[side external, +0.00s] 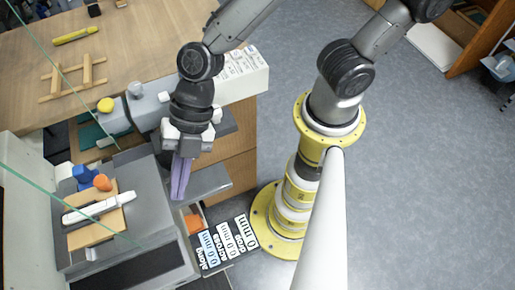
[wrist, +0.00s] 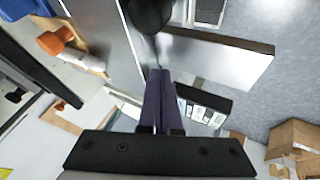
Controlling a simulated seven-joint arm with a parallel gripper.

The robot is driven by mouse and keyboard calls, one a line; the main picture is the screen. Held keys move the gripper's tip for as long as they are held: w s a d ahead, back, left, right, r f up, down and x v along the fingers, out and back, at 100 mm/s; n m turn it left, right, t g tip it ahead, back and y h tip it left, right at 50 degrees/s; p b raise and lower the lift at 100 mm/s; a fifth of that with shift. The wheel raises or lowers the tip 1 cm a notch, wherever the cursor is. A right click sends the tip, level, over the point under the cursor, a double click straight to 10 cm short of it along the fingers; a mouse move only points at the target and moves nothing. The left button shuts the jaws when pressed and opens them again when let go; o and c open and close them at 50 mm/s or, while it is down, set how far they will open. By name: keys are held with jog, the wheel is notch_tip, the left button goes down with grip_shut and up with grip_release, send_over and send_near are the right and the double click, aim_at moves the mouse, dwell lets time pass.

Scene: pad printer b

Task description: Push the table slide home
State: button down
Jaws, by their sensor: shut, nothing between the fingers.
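The pad printer's grey table (side external: 140,185) is at the lower left of the side view, with a wooden board (side external: 77,238) on it carrying a long white piece (side external: 98,207). In the wrist view the fingertips (wrist: 160,72) are near a dark round part (wrist: 148,15); contact is unclear.
A flat grey plate (side external: 208,181) juts out right of my fingers. Below it, a panel with "0 mm" labels (side external: 228,240) stands near an orange part (side external: 194,223). The printer's grey arm (side external: 150,107) lies behind my gripper. Open floor is to the right.

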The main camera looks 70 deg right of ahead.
jog(key=shift+d, duration=0.1)
jog(key=shift+s+d, duration=1.2)
jog(key=shift+s, duration=0.05)
jog(key=w+d+r+m+t, duration=0.1)
jog(key=w+d+r+t, duration=0.1)
jog(key=d+r, duration=0.9)
jog(key=s+d+r+m+t+h, duration=0.1)
jog(key=s+d+r+m+h, duration=0.1)
jog(key=d+m, duration=0.6)
jog(key=s+d+r+m+t+h, duration=0.1)
jog(key=s+d+m+h, duration=0.2)
jog(key=d+m, duration=0.6)
jog(key=m+h, duration=0.2)
jog(key=m, duration=0.5)
jog(key=shift+r+m+t, duration=0.35)
jog(key=shift+m+t, duration=0.05)
